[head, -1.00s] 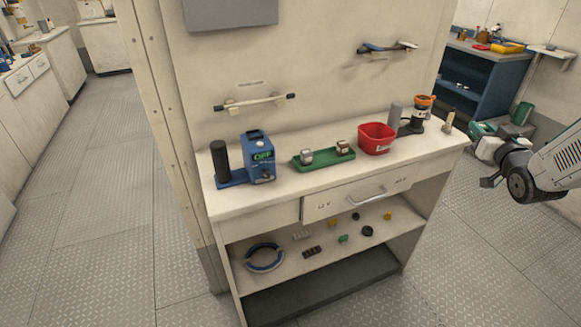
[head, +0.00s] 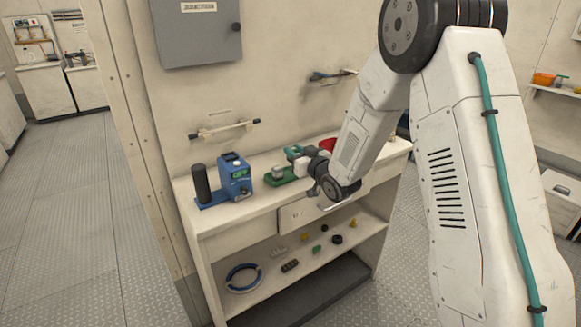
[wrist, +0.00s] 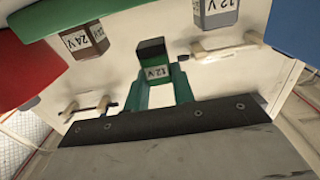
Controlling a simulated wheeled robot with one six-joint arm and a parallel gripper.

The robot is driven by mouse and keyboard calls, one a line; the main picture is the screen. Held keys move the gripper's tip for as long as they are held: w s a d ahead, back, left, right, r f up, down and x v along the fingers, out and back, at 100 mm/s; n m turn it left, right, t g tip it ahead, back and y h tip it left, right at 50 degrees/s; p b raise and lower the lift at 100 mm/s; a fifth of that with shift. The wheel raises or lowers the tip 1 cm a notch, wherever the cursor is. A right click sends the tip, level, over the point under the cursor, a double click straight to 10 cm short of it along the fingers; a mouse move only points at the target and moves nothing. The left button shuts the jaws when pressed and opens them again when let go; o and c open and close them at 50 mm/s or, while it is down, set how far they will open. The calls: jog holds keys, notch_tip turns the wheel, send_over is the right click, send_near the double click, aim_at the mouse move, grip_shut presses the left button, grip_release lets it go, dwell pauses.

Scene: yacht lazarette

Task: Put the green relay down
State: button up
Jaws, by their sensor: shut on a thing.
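My gripper (wrist: 158,78) has teal fingers and is shut on the green relay (wrist: 151,50), a dark green block with a "12 V" label that appears upside down in the wrist view. In the head view my gripper (head: 294,152) is over the back of the bench, close to the green tray (head: 275,182); the relay cannot be told apart there. A grey relay (head: 281,166) stands on the tray. In the wrist view this grey "12 V" relay (wrist: 215,14) and a brown "24 V" relay (wrist: 86,40) show on either side of the held one. The gap beneath it cannot be judged.
A blue device (head: 235,180) and a black cylinder (head: 200,184) stand left of the tray. A red bin (head: 327,144) is mostly hidden behind my arm. A rail (head: 226,129) is on the wall behind. The lower shelf (head: 265,262) holds small parts.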

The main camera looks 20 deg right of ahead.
jog(key=shift+f, duration=2.2)
jog(key=shift+f, duration=0.2)
jog(key=o, duration=1)
jog(key=shift+r, duration=0.15)
